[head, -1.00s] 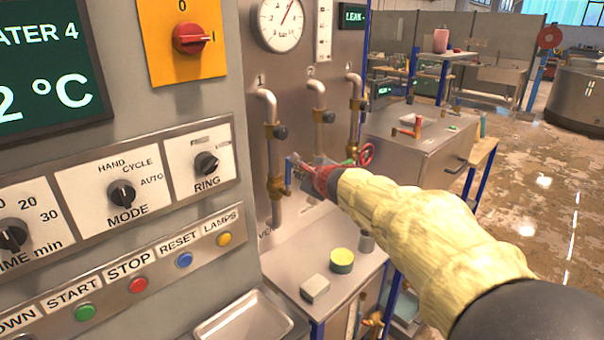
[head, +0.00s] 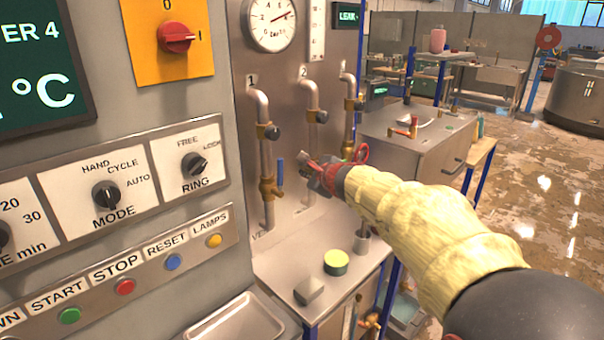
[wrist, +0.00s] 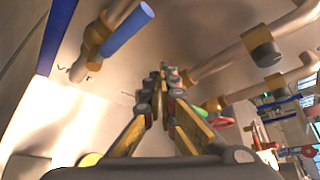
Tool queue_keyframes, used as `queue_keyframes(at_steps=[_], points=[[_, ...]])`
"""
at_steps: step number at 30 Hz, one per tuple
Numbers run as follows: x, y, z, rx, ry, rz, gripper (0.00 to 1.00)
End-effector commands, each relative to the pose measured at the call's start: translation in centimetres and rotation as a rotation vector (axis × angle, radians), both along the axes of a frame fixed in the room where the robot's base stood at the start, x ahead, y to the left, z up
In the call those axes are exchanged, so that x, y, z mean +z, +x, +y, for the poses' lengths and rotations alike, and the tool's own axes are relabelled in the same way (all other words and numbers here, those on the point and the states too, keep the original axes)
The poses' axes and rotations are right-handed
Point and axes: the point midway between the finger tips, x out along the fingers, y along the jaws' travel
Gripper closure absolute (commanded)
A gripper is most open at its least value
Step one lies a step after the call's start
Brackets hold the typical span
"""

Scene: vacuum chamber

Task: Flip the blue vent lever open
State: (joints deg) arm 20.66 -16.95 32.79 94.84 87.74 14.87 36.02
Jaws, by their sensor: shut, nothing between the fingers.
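The blue vent lever (head: 281,173) stands upright beside the brass valve (head: 268,188) on the leftmost pipe, roughly in line with that pipe. In the wrist view the blue lever (wrist: 128,32) shows at the upper left, next to the brass fitting (wrist: 97,40). My gripper (head: 303,166) is shut and empty, to the right of the lever and apart from it. In the wrist view the closed fingertips (wrist: 160,80) point at the steel panel, between the lever's pipe and the other pipes.
Two more pipes with dark knobs (head: 323,116) rise to the right, with a red handwheel (head: 361,153) near my gripper. A control panel (head: 110,190) fills the left.

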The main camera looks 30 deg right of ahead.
Motion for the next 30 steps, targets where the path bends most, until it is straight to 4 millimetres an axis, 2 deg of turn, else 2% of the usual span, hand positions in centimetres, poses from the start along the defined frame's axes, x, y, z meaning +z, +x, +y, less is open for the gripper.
queue_keyframes(at_steps=[12, 16, 21, 30], points=[[0.5, -6.4, 1.4, -0.001, -0.002, -0.002, 1.0], [0.5, -8.0, 1.8, 0.0, -0.001, -0.002, 1.0], [0.5, -9.2, 2.1, 0.0, -0.001, -0.001, 1.0], [0.5, -9.4, 2.1, 0.0, -0.001, -0.001, 1.0]])
